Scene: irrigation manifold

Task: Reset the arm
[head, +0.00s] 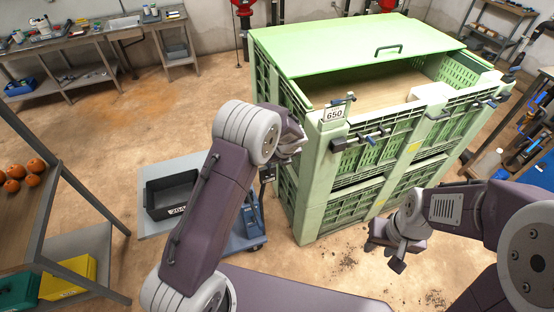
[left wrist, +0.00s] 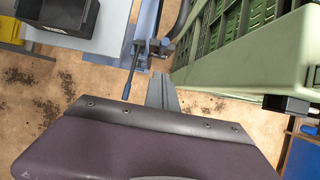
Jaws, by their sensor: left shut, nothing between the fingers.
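My left arm reaches up through the middle of the head view, and its wrist end is beside the near left corner of the green crate (head: 320,185). My left gripper (left wrist: 161,92) shows in the left wrist view as grey fingers together, with nothing between them. Behind its tip are a blue-handled lever (left wrist: 130,75) and dark clamp-like parts. My right arm comes in from the right in the head view. My right gripper (head: 385,254) hangs low in front of the crate, over bare floor, apart from it. Its finger gap is unclear and no object shows in it.
A cart (head: 155,226) carries a black bin (head: 172,194) left of the crate. A shelf (head: 62,190) with orange round items stands at the left edge. Clamps (head: 360,138) line the crate's front rim. A workbench (head: 118,32) is at the back. Floor before the crate is clear.

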